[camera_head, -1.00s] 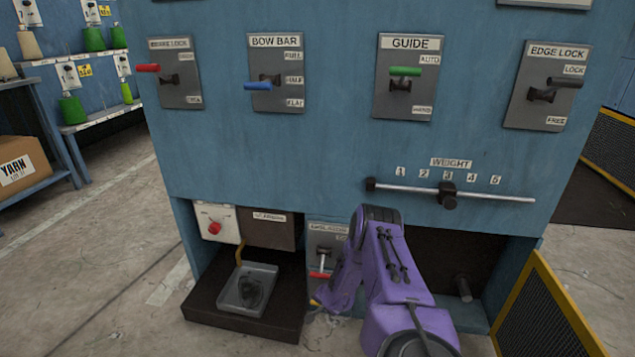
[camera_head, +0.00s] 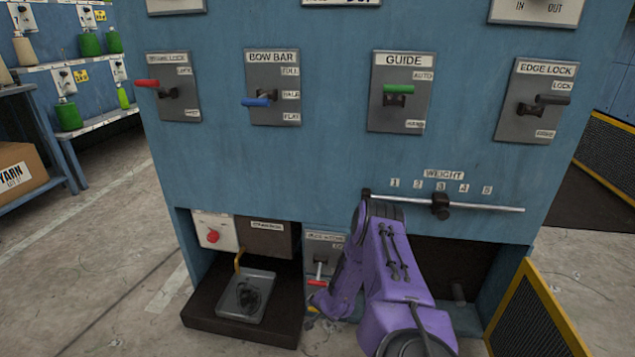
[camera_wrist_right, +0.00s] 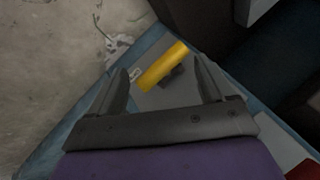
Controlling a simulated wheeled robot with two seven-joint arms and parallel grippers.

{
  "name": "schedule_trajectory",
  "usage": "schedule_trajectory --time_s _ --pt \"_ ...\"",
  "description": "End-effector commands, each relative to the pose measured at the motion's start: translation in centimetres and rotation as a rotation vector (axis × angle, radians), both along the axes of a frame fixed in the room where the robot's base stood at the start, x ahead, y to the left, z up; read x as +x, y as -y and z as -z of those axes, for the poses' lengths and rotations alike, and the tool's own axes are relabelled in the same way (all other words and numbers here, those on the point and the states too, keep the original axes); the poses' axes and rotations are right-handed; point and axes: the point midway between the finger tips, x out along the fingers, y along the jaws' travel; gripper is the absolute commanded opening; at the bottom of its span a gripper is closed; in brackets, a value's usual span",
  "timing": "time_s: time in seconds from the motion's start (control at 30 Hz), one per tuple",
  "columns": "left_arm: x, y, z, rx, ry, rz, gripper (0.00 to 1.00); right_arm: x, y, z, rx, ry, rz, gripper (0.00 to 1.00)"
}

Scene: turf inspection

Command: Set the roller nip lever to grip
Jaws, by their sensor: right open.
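A lever with a yellow handle (camera_wrist_right: 163,66) sits on a small grey plate (camera_wrist_right: 180,95) in the right wrist view. Its label is too small and turned to read, so I cannot confirm that it is the roller nip lever. My right gripper (camera_wrist_right: 161,68) is open, with one finger on each side of the yellow handle; I cannot tell whether they touch it. In the head view a bit of yellow (camera_head: 311,313) shows low beside my purple right arm, which hides most of that spot. My left gripper is not in view.
A lever with a red handle (camera_head: 317,283) sits just above on the machine's lower front. A black platform (camera_head: 200,318) with a grey tray (camera_head: 233,308) stands to the left. A yellow-framed mesh guard (camera_head: 540,310) stands at the right. Labelled levers and a weight bar (camera_head: 480,207) are higher up.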

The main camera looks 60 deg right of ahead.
Motion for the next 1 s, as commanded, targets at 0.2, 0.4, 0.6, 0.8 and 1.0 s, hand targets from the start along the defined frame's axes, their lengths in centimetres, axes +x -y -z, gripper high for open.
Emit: schedule_trajectory --time_s 0.2,0.4,0.6,0.8,1.0 --pt "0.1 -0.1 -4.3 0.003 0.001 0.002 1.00 -1.9 -1.8 -4.7 0.003 0.001 -0.003 0.82" --pt "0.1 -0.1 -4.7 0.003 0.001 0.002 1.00 -2.5 -2.3 -5.2 0.001 0.000 -0.004 0.82" --pt "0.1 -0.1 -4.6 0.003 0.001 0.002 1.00 -2.5 -2.3 -5.1 0.001 0.000 -0.004 0.82" --pt "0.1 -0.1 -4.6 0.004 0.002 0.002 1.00 -2.5 -2.3 -5.1 0.001 0.000 -0.004 0.82" --pt "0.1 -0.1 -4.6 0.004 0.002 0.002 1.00 -2.4 -2.4 -5.1 0.001 0.000 -0.008 0.82"
